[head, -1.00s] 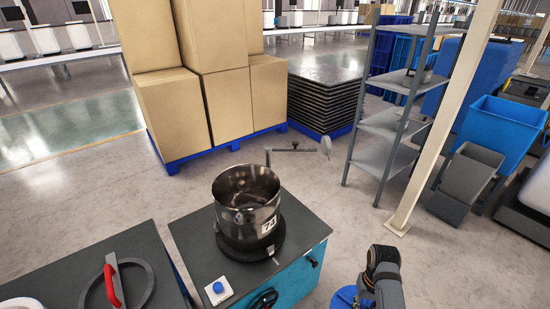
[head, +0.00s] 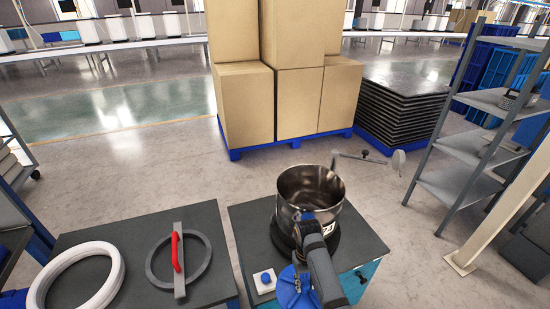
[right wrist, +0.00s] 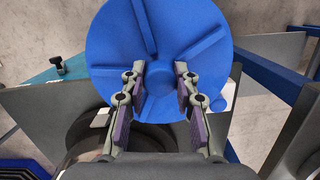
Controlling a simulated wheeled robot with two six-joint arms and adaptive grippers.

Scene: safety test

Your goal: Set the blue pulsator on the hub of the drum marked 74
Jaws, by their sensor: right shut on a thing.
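The steel drum (head: 322,192) stands open-topped on a black round base on the workbench. Its white number tag (head: 328,229) is partly covered by my right arm. The blue pulsator (head: 291,294), a ribbed disc, is low in front of the drum, apart from the hub. My right gripper (right wrist: 160,78) is shut on the pulsator's middle in the right wrist view, where the ribbed face (right wrist: 205,32) fills the top. The hub inside the drum cannot be made out. My left gripper is not in view.
A blue button box (head: 265,281) sits on the bench's left. A left bench (head: 215,222) holds a white ring (head: 42,290) and a grey ring with a red-handled bar (head: 178,260). A jointed arm with a disc (head: 398,160) stands behind the drum. Shelving (head: 470,150) is at right.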

